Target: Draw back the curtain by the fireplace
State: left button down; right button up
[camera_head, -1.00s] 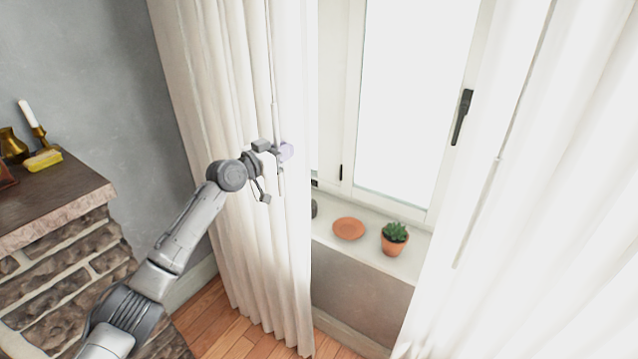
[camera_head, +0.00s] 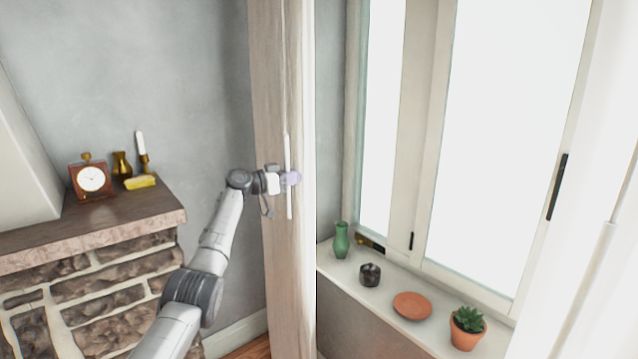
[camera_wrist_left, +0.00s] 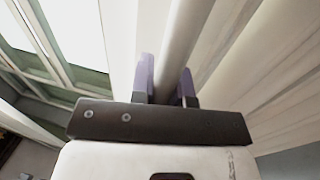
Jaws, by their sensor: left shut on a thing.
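The curtain by the fireplace (camera_head: 270,100) hangs as a narrow, gathered off-white strip left of the window. A thin white draw rod (camera_head: 288,150) hangs down its front. My left gripper (camera_head: 291,178) is shut on the rod at the curtain's face. In the left wrist view the rod (camera_wrist_left: 178,50) runs between the two purple fingertips (camera_wrist_left: 166,82), with curtain folds behind it. The fireplace (camera_head: 90,250) of stone with a wooden mantel stands at the left. My right gripper is not in view.
The window sill (camera_head: 390,310) holds a green vase (camera_head: 341,240), a dark pot (camera_head: 370,274), a terracotta saucer (camera_head: 412,305) and a potted succulent (camera_head: 467,328). Another curtain (camera_head: 600,250) hangs at the right.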

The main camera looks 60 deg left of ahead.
pick_arm(q)
jog(key=shift+a, duration=0.3)
jog(key=c, duration=1.1)
grip_release()
jog(key=shift+s, duration=0.15)
jog(key=s+b, duration=0.4)
jog(key=s, duration=0.9)
jog(key=shift+s+a, duration=0.25)
